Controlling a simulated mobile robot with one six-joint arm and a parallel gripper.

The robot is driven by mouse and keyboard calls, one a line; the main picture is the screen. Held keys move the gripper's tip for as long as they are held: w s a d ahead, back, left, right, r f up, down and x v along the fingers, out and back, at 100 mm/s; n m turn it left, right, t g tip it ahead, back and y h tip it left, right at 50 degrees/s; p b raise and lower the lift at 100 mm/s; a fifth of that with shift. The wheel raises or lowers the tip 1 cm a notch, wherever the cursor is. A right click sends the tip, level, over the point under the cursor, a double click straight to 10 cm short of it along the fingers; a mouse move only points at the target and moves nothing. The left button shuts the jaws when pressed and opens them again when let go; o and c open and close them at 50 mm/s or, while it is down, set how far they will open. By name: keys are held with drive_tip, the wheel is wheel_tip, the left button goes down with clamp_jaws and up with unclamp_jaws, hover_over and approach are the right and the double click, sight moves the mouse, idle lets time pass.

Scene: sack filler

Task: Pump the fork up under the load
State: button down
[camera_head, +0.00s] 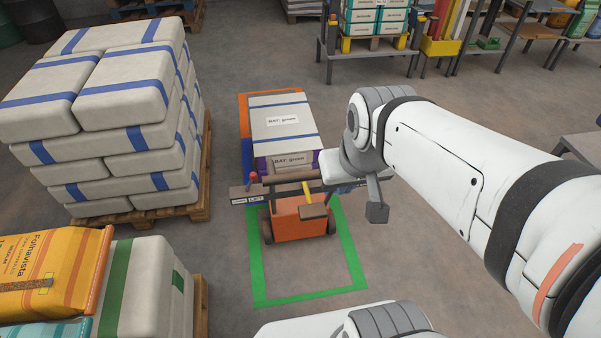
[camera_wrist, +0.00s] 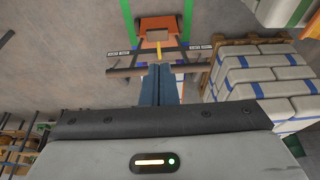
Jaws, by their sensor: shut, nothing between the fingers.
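An orange lift truck (camera_head: 298,226) stands in the middle of the head view, on a green floor outline. Its load (camera_head: 285,125) is a pale stack with blue bands and a "BAY: green" label, standing behind the dark crossbar. A yellow lever (camera_head: 307,191) sticks out by the crossbar, above a brown pedal-like plate (camera_head: 314,211). My gripper (camera_wrist: 161,68) is shut and empty; its blue fingers point at the yellow lever (camera_wrist: 159,49) in the wrist view, close to the crossbar. Whether they touch it I cannot tell. The fork under the load is hidden.
A pallet of tall white sacks with blue bands (camera_head: 105,140) stands at the left. Orange and green-banded sacks (camera_head: 50,270) lie at the front left. Racks with goods (camera_head: 375,30) stand at the back. The green outline (camera_head: 310,298) encloses bare floor in front of the truck.

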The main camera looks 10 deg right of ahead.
drive_tip(key=w+f+t+b, duration=0.1)
drive_tip(key=w+f+b, duration=0.5)
drive_tip(key=f, duration=0.5)
drive_tip(key=w+f+t+b, duration=0.2)
drive_tip(key=w+f+b, duration=0.4)
drive_tip(key=f+b, duration=0.5)
drive_tip(key=w+f+t+b, duration=0.2)
drive_tip(key=w+f+b, duration=0.5)
drive_tip(key=f, duration=0.4)
drive_tip(key=shift+d+f+b, duration=0.25)
drive_tip(key=shift+b, duration=0.4)
drive_tip(key=shift+w+f, duration=0.1)
drive_tip(key=b, duration=0.5)
hover_over(310, 207)
drive_tip(key=s, duration=0.3)
wheel_tip(310, 207, down, 8)
drive_tip(key=shift+w+r, duration=0.1)
drive_tip(key=shift+w, duration=0.05)
wheel_tip(310, 207, down, 2)
drive_tip(key=shift+f+b, duration=0.1)
drive_tip(key=shift+b, duration=0.2)
drive_tip(key=shift+f, duration=0.45)
